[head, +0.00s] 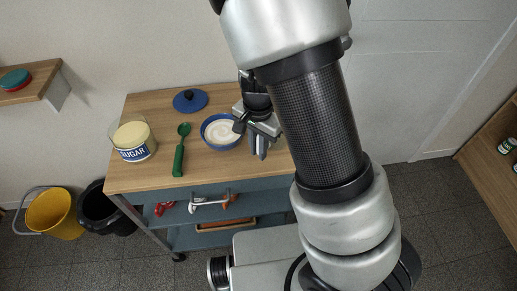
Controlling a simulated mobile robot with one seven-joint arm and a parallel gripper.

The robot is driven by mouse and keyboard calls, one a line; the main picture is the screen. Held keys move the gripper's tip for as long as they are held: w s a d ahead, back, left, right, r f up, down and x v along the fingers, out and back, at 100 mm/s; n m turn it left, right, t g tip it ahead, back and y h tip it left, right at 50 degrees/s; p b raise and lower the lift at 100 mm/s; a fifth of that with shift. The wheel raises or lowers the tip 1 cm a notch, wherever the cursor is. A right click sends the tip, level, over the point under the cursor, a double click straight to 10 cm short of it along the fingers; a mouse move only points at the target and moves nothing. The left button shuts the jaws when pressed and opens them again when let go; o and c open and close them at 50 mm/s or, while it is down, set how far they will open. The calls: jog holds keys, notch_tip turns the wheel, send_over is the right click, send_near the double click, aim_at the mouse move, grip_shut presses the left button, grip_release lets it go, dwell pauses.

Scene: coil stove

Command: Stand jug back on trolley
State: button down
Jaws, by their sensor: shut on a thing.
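My gripper (261,147) is over the right part of the trolley's wooden top (155,180), pointing down. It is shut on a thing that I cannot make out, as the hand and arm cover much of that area. No jug is clearly recognisable. A round blue-rimmed vessel (218,132) with white contents shows just left of the gripper, upright. I cannot tell whether the gripper touches it.
On the trolley top are a sugar jar (134,141), a green spoon (179,150) and a blue lid (190,101). Red and white items (210,201) are on the shelf below. A yellow bucket (55,214) and black bin (104,212) stand left.

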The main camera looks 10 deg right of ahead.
jog(key=shift+f, duration=0.15)
jog(key=c, duration=1.7)
grip_release()
notch_tip(320, 180, up, 13)
jog(key=p, duration=0.3)
jog(key=shift+f, duration=0.2)
jog(key=s+d+r+n+t, duration=0.2)
jog(key=s+r+n, duration=0.1)
jog(key=r, duration=0.3)
jog(key=s+d+r+n+t, duration=0.1)
jog(key=s+d+r+n, duration=0.1)
jog(key=s+r, duration=0.4)
jog(key=s+d+r+n+t, duration=0.2)
jog(key=s+d+r+n, duration=0.1)
jog(key=r, duration=0.3)
jog(key=shift+s+n+t, duration=0.3)
jog(key=shift+s+n, duration=0.2)
jog(key=shift+s, duration=0.2)
